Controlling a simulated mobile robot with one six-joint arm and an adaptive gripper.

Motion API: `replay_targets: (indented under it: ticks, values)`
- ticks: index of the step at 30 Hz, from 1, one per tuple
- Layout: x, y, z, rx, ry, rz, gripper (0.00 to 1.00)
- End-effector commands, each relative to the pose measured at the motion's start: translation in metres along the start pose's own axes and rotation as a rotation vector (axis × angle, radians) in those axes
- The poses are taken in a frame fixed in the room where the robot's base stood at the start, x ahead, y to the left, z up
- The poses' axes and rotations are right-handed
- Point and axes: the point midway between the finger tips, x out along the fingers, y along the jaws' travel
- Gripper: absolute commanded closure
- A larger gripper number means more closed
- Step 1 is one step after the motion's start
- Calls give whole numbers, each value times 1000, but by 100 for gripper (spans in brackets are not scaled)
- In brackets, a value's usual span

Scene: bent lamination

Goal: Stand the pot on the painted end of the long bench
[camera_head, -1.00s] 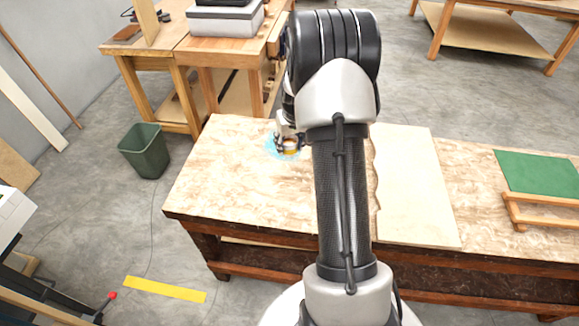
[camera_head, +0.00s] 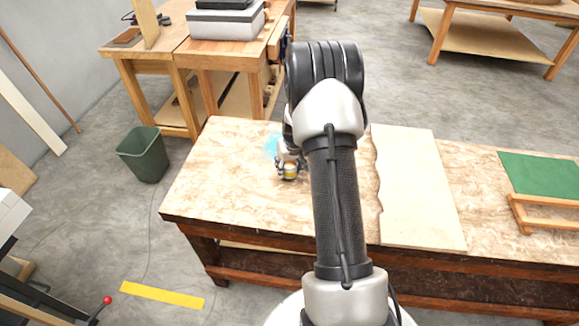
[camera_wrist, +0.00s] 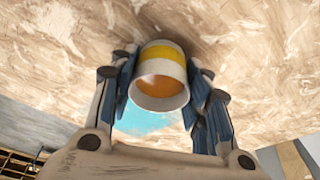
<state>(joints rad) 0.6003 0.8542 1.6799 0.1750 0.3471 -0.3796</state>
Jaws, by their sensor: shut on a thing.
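The pot (camera_wrist: 160,75) is a small white cylinder with a yellow band and an orange inside. My gripper (camera_wrist: 160,90) is shut on it, one finger on each side, in the wrist view. In the head view the gripper (camera_head: 290,168) and the pot (camera_head: 290,171) are over the left part of the long bench (camera_head: 225,190). A light blue patch (camera_head: 271,146) marks the bench top just behind and left of the pot; my gripper partly hides it. I cannot tell whether the pot touches the bench top.
A pale board (camera_head: 415,190) lies on the bench right of my arm. A green panel (camera_head: 540,173) and a low wooden frame (camera_head: 545,213) are at the right. A green bin (camera_head: 143,153) stands on the floor at the left. Bench top around the pot is mostly clear.

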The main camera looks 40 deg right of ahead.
Motion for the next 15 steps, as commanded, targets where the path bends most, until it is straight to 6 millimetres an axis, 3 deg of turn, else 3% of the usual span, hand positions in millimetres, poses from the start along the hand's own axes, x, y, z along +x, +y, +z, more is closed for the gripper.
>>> replay_targets:
  ticks: [3,4,13,15]
  values:
    - [4,0,1,0,0,0,82]
    - [5,0,2,0,-1,0,56]
    - [3,0,1,0,-1,0,36]
    - [3,0,1,0,-1,0,36]
